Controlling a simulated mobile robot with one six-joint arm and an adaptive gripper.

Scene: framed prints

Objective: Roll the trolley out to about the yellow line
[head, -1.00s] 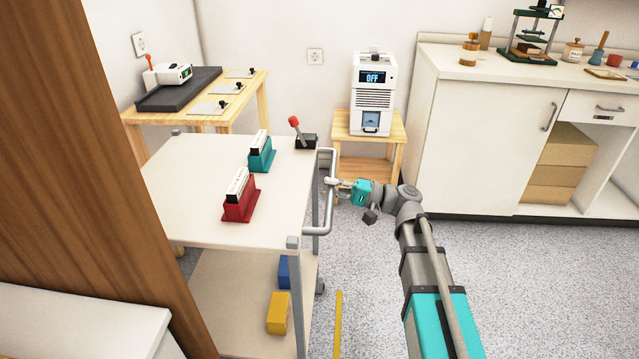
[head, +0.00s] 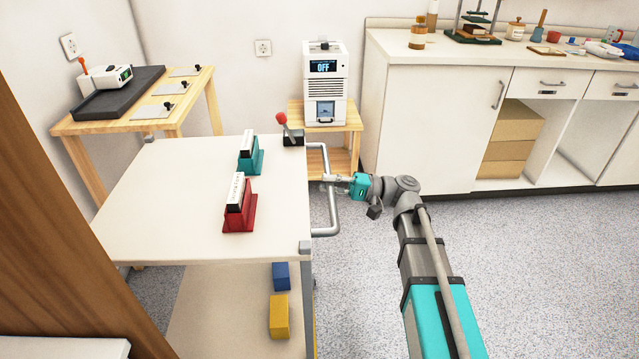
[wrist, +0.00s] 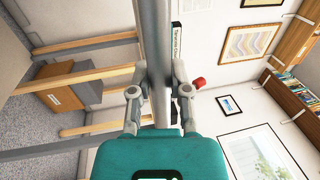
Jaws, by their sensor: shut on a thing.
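The white-topped trolley (head: 170,200) stands at the left middle of the head view, with a grey U-shaped handle (head: 333,215) on its right side. My gripper (head: 335,180) is shut on the handle's upright bar. In the wrist view the bar (wrist: 153,35) runs between the fingers of my gripper (wrist: 155,88). A thin sliver of the yellow line (head: 315,335) shows beside the trolley's near right leg; the rest is hidden.
Red (head: 240,210) and teal (head: 250,160) holders and a red-knobbed lever (head: 289,133) sit on the trolley. Blue (head: 281,276) and yellow (head: 279,316) blocks are on its lower shelf. A brown wooden panel (head: 60,220) stands at left. Floor (head: 530,270) at right is clear.

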